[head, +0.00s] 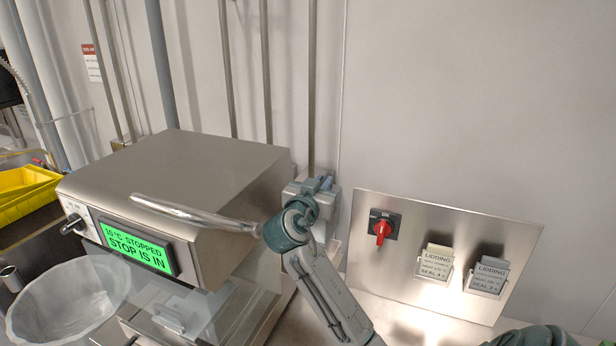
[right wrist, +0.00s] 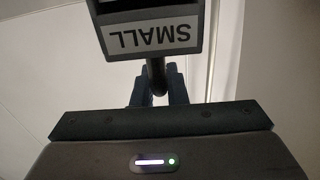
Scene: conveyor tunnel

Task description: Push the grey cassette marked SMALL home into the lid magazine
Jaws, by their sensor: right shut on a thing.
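The grey cassette (right wrist: 145,55) fills the top middle of the right wrist view, its SMALL label upside down there. A dark round handle (right wrist: 157,80) sticks out from it. My right gripper (right wrist: 158,88) is shut on that handle, with one finger on each side. In the head view, my right gripper (head: 322,184) is at the right end of the steel machine, at a light grey block (head: 297,187) by the wall. My wrist and arm hide part of it. I cannot tell the cassette from the magazine there, nor how deep it sits. My left gripper is not in view.
A clear bowl (head: 62,300) stands at front left.

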